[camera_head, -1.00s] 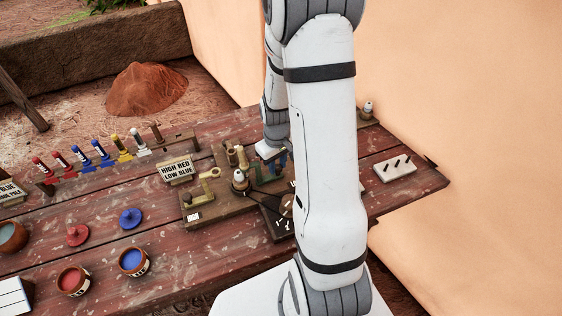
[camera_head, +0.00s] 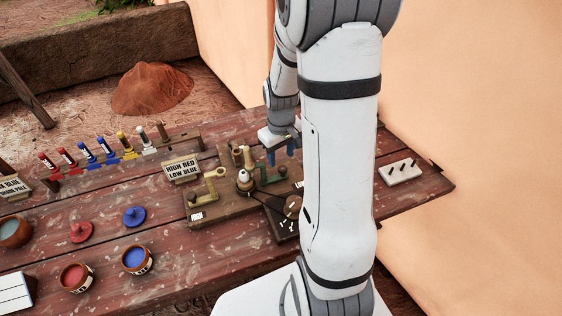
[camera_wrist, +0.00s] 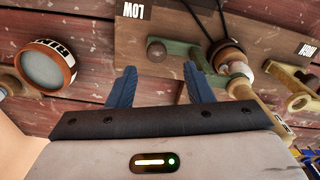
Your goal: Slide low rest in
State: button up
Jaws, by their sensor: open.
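The low rest is a green bar with a dark round knob (camera_wrist: 180,52) beside the LOW label (camera_wrist: 131,11) in the wrist view. Its right end lies by a pale-topped spindle (camera_wrist: 236,66) with a dark cord. It also shows as a green bar (camera_head: 270,178) in the head view. My gripper (camera_wrist: 162,62) is open and empty, blue fingers pointing toward the rest. The knob shows between and beyond the fingertips. In the head view my gripper (camera_head: 283,156) hangs just above and behind the green bar. Contact cannot be told.
The olive high rest (camera_head: 209,186) sits on the board's left side, beneath a "HIGH RED LOW BLUE" sign (camera_head: 182,168). A labelled bowl (camera_wrist: 45,66) stands left in the wrist view. A white pegged block (camera_head: 400,172) lies on the table at right. My arm hides part of the table.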

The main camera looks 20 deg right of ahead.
jog(key=shift+r, duration=1.4)
jog(key=s+a+r+m+t, duration=0.1)
jog(key=s+a+r, duration=0.3)
jog(key=s+r, duration=0.3)
jog(key=s+a+r+m+t, duration=0.1)
jog(key=s+a+r+t, duration=0.1)
jog(key=s+a+r, duration=0.2)
notch_tip(320, 180, up, 4)
jog(key=s, duration=0.3)
jog(key=shift+a+r, duration=0.15)
jog(key=shift+a, duration=0.2)
